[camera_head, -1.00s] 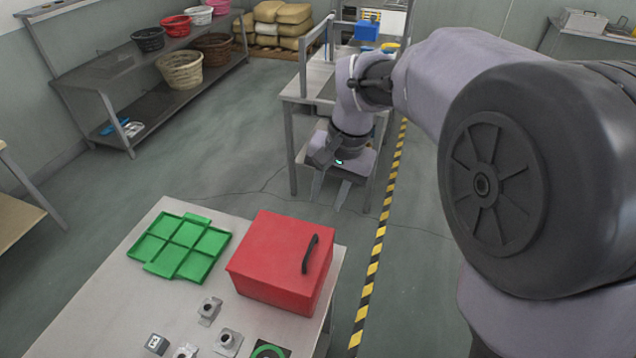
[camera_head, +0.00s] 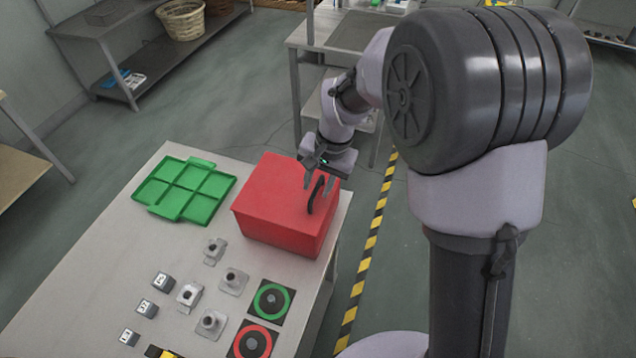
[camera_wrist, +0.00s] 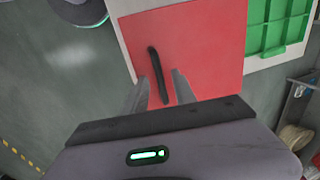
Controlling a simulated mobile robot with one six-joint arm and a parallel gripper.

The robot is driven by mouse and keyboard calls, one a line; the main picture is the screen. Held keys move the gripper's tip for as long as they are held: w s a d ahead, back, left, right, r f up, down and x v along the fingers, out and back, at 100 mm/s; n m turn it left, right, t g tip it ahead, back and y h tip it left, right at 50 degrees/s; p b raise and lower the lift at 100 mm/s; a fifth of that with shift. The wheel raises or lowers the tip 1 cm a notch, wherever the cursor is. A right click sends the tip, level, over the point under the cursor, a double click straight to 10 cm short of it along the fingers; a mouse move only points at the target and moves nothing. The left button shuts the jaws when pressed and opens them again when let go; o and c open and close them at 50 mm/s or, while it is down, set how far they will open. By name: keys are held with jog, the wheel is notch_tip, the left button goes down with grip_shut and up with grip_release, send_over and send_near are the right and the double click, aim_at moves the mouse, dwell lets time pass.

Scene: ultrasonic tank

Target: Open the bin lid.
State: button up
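The red bin (camera_head: 283,222) stands on the table with its lid (camera_head: 288,190) shut. A black bar handle (camera_head: 316,194) is on the right part of the lid. My gripper (camera_head: 318,186) is above the lid at the handle, its two fingers pointing down. In the wrist view the fingers (camera_wrist: 154,92) are apart, and the handle (camera_wrist: 158,74) extends from ahead of them to between them. The red lid (camera_wrist: 205,50) fills the middle of that view. I cannot tell whether the fingers touch the handle.
A green divided tray (camera_head: 184,189) lies left of the bin. Several small metal parts (camera_head: 234,280), a green ring (camera_head: 272,300) and a red ring (camera_head: 252,342) are in front of it. Another table (camera_head: 345,32) stands behind my arm.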

grip_shut()
dwell(1.3)
